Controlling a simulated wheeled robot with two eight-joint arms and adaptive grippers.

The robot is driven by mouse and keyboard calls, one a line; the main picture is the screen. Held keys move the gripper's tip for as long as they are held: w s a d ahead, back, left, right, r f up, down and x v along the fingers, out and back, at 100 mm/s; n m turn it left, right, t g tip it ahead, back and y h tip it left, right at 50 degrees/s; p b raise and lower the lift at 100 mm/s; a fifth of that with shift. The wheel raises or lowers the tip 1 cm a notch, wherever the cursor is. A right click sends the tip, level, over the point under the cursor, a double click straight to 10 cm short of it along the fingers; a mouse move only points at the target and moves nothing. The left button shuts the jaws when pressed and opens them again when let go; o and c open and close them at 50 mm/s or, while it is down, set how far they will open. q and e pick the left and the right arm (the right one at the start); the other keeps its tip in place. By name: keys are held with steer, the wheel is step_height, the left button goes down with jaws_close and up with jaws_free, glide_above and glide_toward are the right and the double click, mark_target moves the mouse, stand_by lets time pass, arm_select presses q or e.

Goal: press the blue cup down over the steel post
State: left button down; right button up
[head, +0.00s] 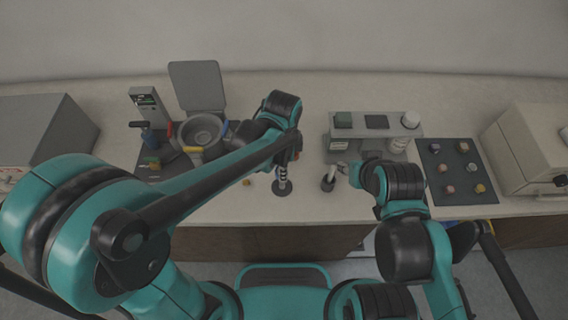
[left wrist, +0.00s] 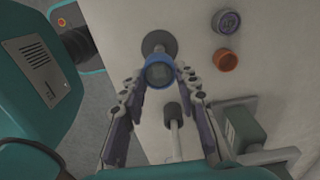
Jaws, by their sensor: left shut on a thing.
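The blue cup (left wrist: 159,73) sits between the fingertips of my left gripper (left wrist: 162,80) in the left wrist view, and the gripper is shut on it. A round grey base (left wrist: 158,42) shows just beyond the cup. The steel post on it is mostly hidden, and I cannot tell whether the cup touches it. In the head view my left gripper (head: 283,174) is directly over a dark round base (head: 282,189); the cup is not clear there. My right gripper (head: 344,168) is beside a pale upright rod on a dark foot (head: 328,184); its fingers are too small to read.
A blue ring-like part (left wrist: 227,21) and an orange one (left wrist: 226,62) lie on the bench nearby. A grey rack (head: 375,128) stands behind my right gripper. A dark mat (head: 456,188) with several small blocks lies right. A metal bowl (head: 201,130) stands left.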

mark_target(283, 184)
arm_select(q)
steer(key=shift+f+b, duration=2.1)
steer(key=shift+f, duration=0.7)
steer(key=shift+f+b, duration=1)
steer(key=shift+f, duration=0.2)
steer(key=c, duration=1)
jaws_free()
steer(key=shift+c, duration=0.2)
steer(key=shift+o, duration=1.5)
steer(key=shift+r, duration=0.1)
steer(key=shift+r+p, duration=3.3)
steer(key=shift+r, duration=0.65)
